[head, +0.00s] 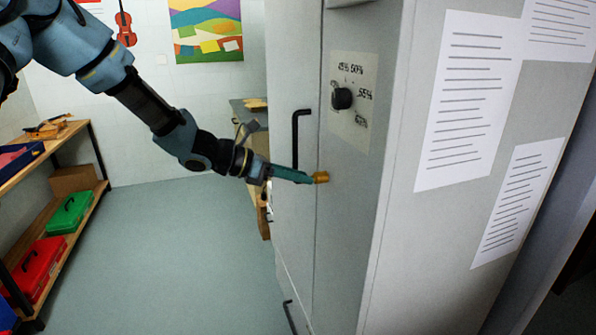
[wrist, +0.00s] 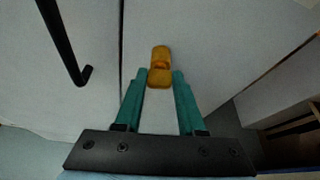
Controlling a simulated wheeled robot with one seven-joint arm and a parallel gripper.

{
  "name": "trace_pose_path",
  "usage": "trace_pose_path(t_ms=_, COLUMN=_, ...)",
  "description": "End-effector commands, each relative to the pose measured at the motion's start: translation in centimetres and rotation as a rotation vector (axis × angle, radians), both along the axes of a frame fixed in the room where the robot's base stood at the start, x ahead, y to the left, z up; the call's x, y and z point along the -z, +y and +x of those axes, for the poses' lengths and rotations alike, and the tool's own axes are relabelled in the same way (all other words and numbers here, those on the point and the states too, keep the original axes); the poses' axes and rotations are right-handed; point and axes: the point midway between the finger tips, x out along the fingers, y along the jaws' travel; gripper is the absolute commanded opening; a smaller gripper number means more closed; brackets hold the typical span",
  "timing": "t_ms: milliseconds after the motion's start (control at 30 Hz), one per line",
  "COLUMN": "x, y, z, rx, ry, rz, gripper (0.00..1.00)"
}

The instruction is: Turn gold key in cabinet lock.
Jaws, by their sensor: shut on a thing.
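The grey cabinet (head: 350,215) stands at the right of the head view, and its front fills most of the wrist view. The gold key (head: 321,177) sits at the cabinet front, just right of the door seam. It also shows in the wrist view (wrist: 160,66), at the top middle. My gripper (head: 312,179) reaches in from the left, its green fingers at the key. In the wrist view my gripper (wrist: 159,78) has its two fingertips on either side of the key's near end, shut on it. The lock itself is hidden behind the key.
A black door handle (head: 296,138) is left of the key; it also shows in the wrist view (wrist: 66,50). A black dial (head: 342,98) is above the key. A shelf (head: 92,195) with a green case (head: 70,212) and a red case (head: 36,268) stands left. The floor between is clear.

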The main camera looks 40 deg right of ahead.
Motion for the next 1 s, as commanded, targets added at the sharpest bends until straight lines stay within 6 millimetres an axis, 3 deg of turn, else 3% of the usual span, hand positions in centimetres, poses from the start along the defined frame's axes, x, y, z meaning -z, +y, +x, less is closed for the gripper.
trace_pose_path(t_ms=1000, x=-0.13, y=-0.07, z=0.29, rx=-0.001, ry=0.168, rz=0.066, gripper=0.00)
